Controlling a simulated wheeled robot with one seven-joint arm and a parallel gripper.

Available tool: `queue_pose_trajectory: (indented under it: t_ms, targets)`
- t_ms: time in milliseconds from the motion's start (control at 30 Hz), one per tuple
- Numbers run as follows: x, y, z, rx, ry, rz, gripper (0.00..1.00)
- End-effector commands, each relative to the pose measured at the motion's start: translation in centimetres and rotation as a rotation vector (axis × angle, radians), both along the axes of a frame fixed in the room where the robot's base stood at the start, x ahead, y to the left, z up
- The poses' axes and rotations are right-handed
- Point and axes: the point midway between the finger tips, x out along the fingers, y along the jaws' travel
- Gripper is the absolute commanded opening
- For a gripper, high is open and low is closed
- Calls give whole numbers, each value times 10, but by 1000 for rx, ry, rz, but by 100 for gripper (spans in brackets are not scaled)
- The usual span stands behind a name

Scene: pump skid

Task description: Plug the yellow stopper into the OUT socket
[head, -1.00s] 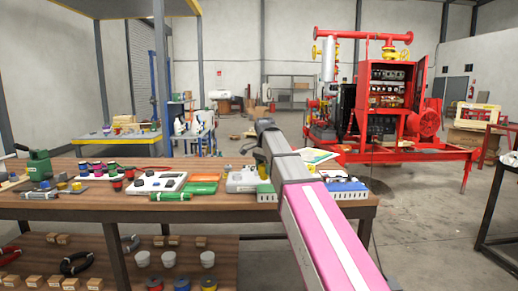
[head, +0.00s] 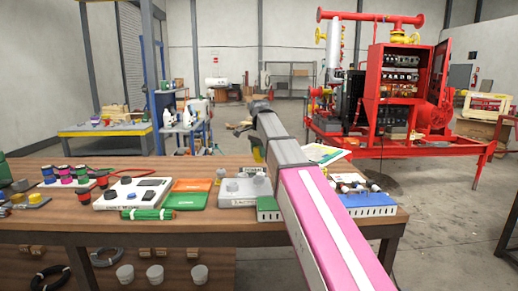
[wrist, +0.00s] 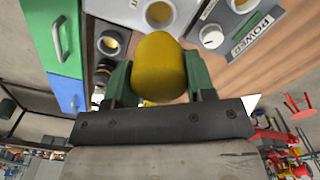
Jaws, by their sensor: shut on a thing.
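The yellow stopper (wrist: 160,68) is a rounded yellow piece between the green fingers of my gripper (wrist: 160,82) in the wrist view. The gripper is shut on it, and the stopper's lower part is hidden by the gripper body. In the head view, a small patch of yellow (head: 258,154) shows beside my arm, above the far part of the workbench. I cannot read an OUT label on either.
The wooden workbench (head: 60,222) carries a white device (head: 130,193), a grey box with knobs (head: 245,190), orange and green trays and a blue box (head: 367,205). A panel marked POWER (wrist: 248,34) is beside the stopper. A red pump skid (head: 400,90) stands behind.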

Motion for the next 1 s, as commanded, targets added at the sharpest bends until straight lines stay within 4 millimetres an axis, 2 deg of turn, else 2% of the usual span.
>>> queue_pose_trajectory:
  t_ms: [167, 733, 1000]
  targets:
    - [0, 0, -8, 0, 0, 0, 21]
    - [-1, 0, -55, -1, 1, 0, 21]
    - [0, 0, -54, 0, 0, 0, 21]
